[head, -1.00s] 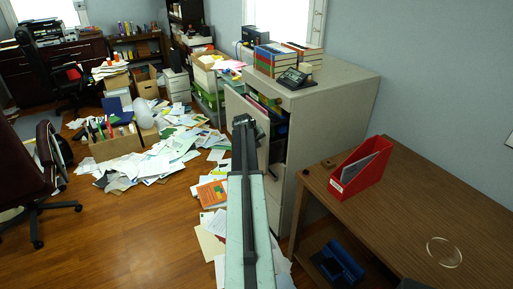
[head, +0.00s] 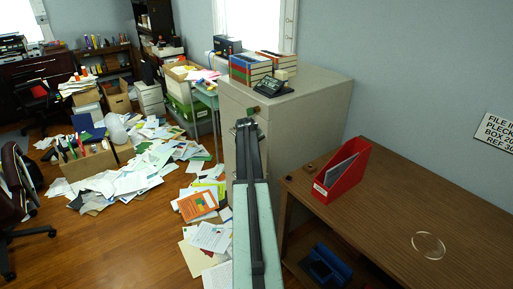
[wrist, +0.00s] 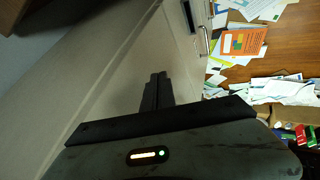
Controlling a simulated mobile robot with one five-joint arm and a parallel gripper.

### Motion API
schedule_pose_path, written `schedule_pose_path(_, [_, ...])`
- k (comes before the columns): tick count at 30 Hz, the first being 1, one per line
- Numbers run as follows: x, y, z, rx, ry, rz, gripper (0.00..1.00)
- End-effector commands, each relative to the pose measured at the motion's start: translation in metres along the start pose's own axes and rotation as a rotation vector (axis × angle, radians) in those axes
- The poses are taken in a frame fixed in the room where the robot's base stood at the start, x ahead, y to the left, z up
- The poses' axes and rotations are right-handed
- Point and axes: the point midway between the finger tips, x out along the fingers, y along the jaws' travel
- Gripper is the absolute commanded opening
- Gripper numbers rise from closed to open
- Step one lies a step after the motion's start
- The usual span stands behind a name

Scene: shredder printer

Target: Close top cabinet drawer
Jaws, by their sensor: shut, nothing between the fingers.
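The beige filing cabinet (head: 310,120) stands in the middle of the head view, with its front facing left. Its top drawer front (head: 230,106) looks flush or nearly flush with the cabinet, and no files or open gap show. My arm hides part of the front. My gripper (head: 245,124) is shut and empty, close to the cabinet front; contact cannot be told. In the wrist view the shut fingers (wrist: 157,78) lie over the cabinet's pale surface (wrist: 125,75), with a handle (wrist: 203,40) beyond them.
Books (head: 262,70) and a telephone (head: 273,87) sit on the cabinet. A brown desk (head: 400,205) with a red file holder (head: 342,168) stands to the right. Scattered papers (head: 130,170) and a cardboard box (head: 90,163) cover the floor at left.

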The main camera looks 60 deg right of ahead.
Motion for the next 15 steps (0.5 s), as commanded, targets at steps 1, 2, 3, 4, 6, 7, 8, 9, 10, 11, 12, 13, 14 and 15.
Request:
schedule_pose_path(1, [-0.003,-0.004,0.001,-0.001,0.000,0.000,0.00])
schedule_pose_path(2, [-0.004,-0.006,0.001,-0.001,0.000,0.000,0.00])
schedule_pose_path(3, [-0.007,-0.010,0.003,-0.001,0.000,0.000,0.00])
schedule_pose_path(4, [-0.009,-0.014,0.004,-0.001,-0.001,0.001,0.00])
schedule_pose_path(6, [-0.017,-0.025,0.007,0.001,-0.001,0.001,0.00])
schedule_pose_path(7, [-0.021,-0.030,0.008,0.002,-0.002,0.001,0.00])
schedule_pose_path(8, [-0.033,-0.026,0.006,0.003,-0.003,0.002,0.00])
schedule_pose_path(9, [-0.046,-0.023,0.004,0.004,-0.003,0.003,0.00])
schedule_pose_path(10, [-0.054,-0.022,0.004,0.005,-0.003,0.003,0.00])
schedule_pose_path(11, [-0.063,-0.021,0.004,0.005,-0.003,0.003,0.00])
schedule_pose_path(12, [-0.074,-0.021,0.004,0.005,-0.004,0.004,0.00])
schedule_pose_path(13, [-0.082,-0.021,0.004,0.006,-0.004,0.004,0.00])
schedule_pose_path(14, [-0.090,-0.021,0.004,0.006,-0.004,0.004,0.00])
schedule_pose_path(15, [-0.099,-0.021,0.005,0.006,-0.004,0.004,0.00])
